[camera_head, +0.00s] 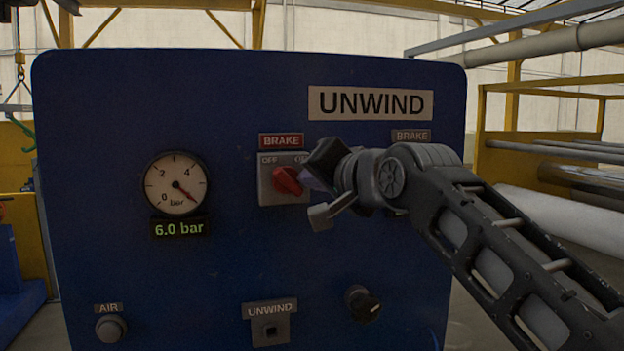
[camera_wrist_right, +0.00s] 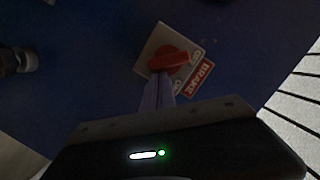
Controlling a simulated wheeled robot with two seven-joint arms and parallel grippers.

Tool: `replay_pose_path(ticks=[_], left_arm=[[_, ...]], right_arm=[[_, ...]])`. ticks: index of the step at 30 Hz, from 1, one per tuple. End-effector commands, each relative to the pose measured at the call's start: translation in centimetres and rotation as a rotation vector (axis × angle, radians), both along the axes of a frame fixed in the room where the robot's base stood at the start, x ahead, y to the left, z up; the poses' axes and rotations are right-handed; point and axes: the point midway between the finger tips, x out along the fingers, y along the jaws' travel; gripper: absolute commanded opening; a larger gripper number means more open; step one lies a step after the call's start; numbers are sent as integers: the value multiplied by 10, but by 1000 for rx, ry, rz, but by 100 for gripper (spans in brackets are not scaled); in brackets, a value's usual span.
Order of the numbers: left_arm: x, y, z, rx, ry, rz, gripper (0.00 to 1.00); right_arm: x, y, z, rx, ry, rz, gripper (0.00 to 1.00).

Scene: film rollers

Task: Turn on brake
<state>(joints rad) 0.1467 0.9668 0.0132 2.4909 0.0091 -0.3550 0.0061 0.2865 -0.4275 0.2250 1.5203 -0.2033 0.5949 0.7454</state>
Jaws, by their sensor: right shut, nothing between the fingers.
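The brake switch is a red rotary knob (camera_head: 287,181) on a grey plate (camera_head: 268,194) under a red BRAKE label (camera_head: 281,141). OFF is printed at the plate's upper left; the other marking is partly covered. My right gripper (camera_head: 307,178) is just right of the knob, its fingers shut and empty. In the right wrist view the shut fingers (camera_wrist_right: 159,80) reach up to the edge of the red knob (camera_wrist_right: 168,60); I cannot tell whether they touch it. The knob's handle sits at a slant; which marking it points to is unclear. My left gripper is not in view.
The blue panel (camera_head: 230,100) carries a pressure gauge (camera_head: 175,184) reading 6.0 bar, an AIR button (camera_head: 110,328), an UNWIND socket (camera_head: 269,331) and a black knob (camera_head: 362,303). A second BRAKE label (camera_head: 411,136) is at right; my arm hides most below it.

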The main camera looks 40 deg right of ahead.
Motion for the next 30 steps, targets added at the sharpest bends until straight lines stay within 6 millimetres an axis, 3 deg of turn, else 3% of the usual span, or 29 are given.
replay_pose_path(ticks=[30], left_arm=[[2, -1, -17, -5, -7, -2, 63]], right_arm=[[0, -1, -8, 153, -51, -1, 0]])
